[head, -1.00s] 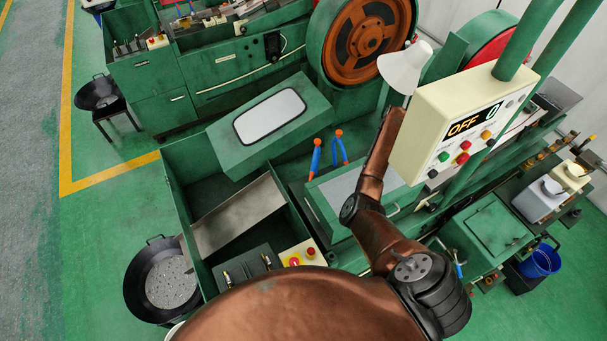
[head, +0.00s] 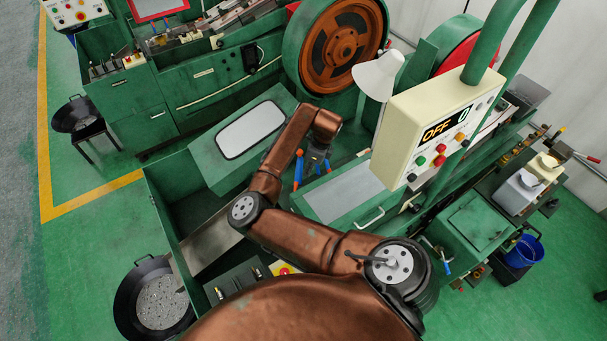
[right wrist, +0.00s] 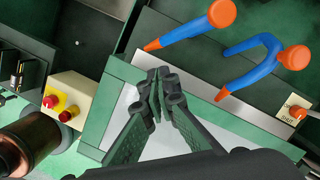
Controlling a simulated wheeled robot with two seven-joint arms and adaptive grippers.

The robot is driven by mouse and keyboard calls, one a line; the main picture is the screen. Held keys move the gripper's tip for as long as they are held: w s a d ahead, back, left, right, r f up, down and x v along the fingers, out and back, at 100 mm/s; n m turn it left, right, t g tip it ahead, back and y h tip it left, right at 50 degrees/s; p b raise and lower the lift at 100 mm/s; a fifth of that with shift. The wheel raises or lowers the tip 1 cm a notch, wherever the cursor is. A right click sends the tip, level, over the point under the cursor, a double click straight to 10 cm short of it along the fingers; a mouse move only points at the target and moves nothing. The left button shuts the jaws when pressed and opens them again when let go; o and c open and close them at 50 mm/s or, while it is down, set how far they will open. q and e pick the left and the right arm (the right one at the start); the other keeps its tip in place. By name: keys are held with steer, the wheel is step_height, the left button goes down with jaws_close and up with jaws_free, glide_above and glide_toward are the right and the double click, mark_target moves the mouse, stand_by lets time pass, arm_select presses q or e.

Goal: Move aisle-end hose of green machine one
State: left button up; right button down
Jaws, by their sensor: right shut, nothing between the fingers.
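Two blue hoses with orange ends stand on the near green machine (head: 160,190). The aisle-side hose (head: 298,170) is straight; in the right wrist view it (right wrist: 185,31) slants at the top centre. The other hose (right wrist: 255,67) is bent and lies to its right; in the head view the gripper partly hides it. My right gripper (head: 316,165) is over the machine by the hoses. In the right wrist view its fingers (right wrist: 160,76) are shut and empty, below and apart from both hoses in the picture. My left gripper is not in view.
A control box (head: 435,130) reading "OFF 0" and a white lamp (head: 378,75) stand right of the gripper. Red buttons (right wrist: 58,108) are at the left in the right wrist view. A chip pan (head: 160,302) is at the lower left. Green floor is open at left.

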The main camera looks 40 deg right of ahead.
mark_target(298, 176)
steer(key=p+x, duration=0.1)
steer(key=x, duration=0.8)
steer(key=shift+r, duration=0.1)
